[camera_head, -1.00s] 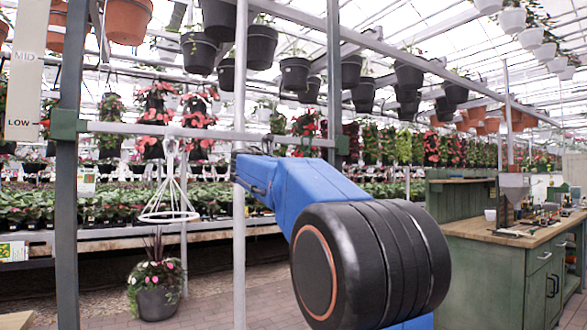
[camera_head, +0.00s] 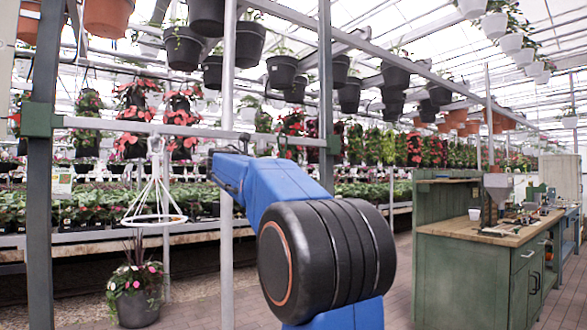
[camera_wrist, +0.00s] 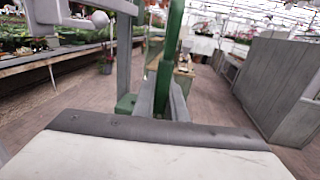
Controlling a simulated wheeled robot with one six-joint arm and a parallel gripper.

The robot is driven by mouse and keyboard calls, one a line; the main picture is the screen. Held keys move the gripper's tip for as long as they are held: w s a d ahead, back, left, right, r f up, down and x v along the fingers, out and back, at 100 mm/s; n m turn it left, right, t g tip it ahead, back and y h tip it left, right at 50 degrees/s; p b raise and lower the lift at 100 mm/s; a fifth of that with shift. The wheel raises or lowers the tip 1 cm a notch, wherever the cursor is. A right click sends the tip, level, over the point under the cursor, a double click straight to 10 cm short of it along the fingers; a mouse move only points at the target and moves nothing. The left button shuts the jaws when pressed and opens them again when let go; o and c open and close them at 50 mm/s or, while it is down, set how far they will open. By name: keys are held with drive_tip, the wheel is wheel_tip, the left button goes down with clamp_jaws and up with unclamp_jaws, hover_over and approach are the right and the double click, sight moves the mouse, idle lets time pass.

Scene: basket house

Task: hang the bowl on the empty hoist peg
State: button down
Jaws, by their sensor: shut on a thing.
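My gripper (camera_wrist: 162,100) shows in the wrist view, its grey fingers shut on a thin green upright thing (camera_wrist: 165,55). This looks like the bowl seen edge-on; its full shape does not show. In the head view the gripper and the bowl are hidden behind my blue and black arm. A pale crossbar (camera_head: 105,125) runs between two dark posts there. A white cone-shaped hanger with a ring (camera_head: 153,222) hangs near its left part. I cannot tell which peg is empty.
A dark post (camera_head: 40,200) stands at the left, with a pale pole (camera_head: 227,220) nearer the middle. A potted flower plant (camera_head: 135,290) is below the ring. A green workbench (camera_head: 465,280) with tools stands at the right. Paved floor lies between.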

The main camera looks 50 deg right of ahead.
drive_tip(key=shift+w+d+f, duration=0.1)
drive_tip(key=shift+w+d, duration=0.1)
drive_tip(key=shift+w, duration=0.55)
drive_tip(key=shift+w+d+r, duration=0.1)
drive_tip(key=shift+w+d, duration=0.05)
drive_tip(key=shift+w, duration=0.6)
drive_tip(key=shift+w+d+f, duration=0.1)
drive_tip(key=shift+w+d, duration=0.1)
drive_tip(key=shift+w, duration=0.9)
drive_tip(key=shift+w+d, duration=0.15)
drive_tip(key=shift+w, duration=0.6)
drive_tip(key=shift+w+d, duration=0.15)
drive_tip(key=shift+w, duration=0.55)
drive_tip(key=shift+w+d, duration=0.2)
drive_tip(key=shift+w, duration=0.5)
drive_tip(key=shift+w+f, duration=0.15)
drive_tip(key=shift+f, duration=0.1)
drive_tip(key=shift+f, duration=0.5)
